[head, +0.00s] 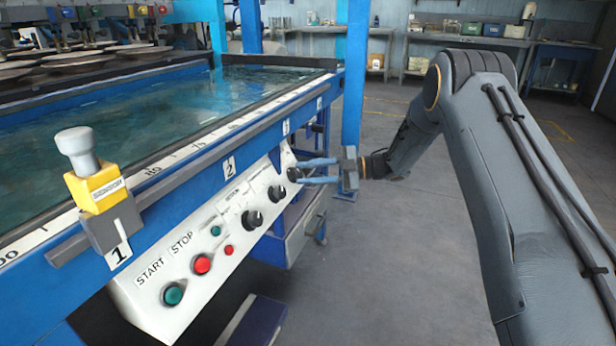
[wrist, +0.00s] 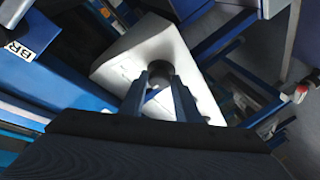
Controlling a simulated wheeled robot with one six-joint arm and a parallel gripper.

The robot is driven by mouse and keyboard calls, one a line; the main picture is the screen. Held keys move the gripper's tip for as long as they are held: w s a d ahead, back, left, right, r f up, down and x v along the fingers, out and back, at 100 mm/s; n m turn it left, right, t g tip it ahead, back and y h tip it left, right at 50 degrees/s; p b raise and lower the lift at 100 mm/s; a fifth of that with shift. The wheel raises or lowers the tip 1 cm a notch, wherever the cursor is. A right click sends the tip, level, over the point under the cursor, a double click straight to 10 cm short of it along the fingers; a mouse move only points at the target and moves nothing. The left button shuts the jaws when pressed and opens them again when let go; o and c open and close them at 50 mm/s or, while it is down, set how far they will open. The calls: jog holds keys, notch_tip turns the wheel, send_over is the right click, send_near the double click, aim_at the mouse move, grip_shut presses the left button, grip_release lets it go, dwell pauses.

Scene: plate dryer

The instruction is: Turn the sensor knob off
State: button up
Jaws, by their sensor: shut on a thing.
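A white sloped control panel (head: 165,262) runs along the front of the blue tank and carries several black knobs. The farthest knob (head: 293,174) is at the panel's far end, and my gripper (head: 299,172) reaches it from the right. In the wrist view the dark round knob (wrist: 158,98) sits between the two blue-grey fingers of my gripper (wrist: 160,76), which are shut on its sides. Part of the knob is hidden by the fingers. The labels by the knobs are too small to read, so I cannot tell which is the sensor knob.
Two other black knobs, a middle one (head: 277,192) and a near one (head: 252,220), sit nearby. A red button (head: 201,264) and a green button (head: 172,295) are at the near end. A yellow box (head: 97,187) stands on the rail.

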jog(key=shift+w+n+g, duration=0.1)
jog(key=shift+n+g, duration=0.4)
jog(key=shift+n, duration=0.5)
jog(key=shift+h, duration=0.3)
jog(key=o, duration=1)
jog(key=shift+r, duration=0.1)
jog(key=shift+o, duration=0.2)
jog(key=d+r+p, duration=0.1)
jog(key=d, duration=0.6)
jog(key=shift+w+d+r, duration=0.15)
jog(key=shift+w+d, duration=0.1)
jog(key=shift+d, duration=0.1)
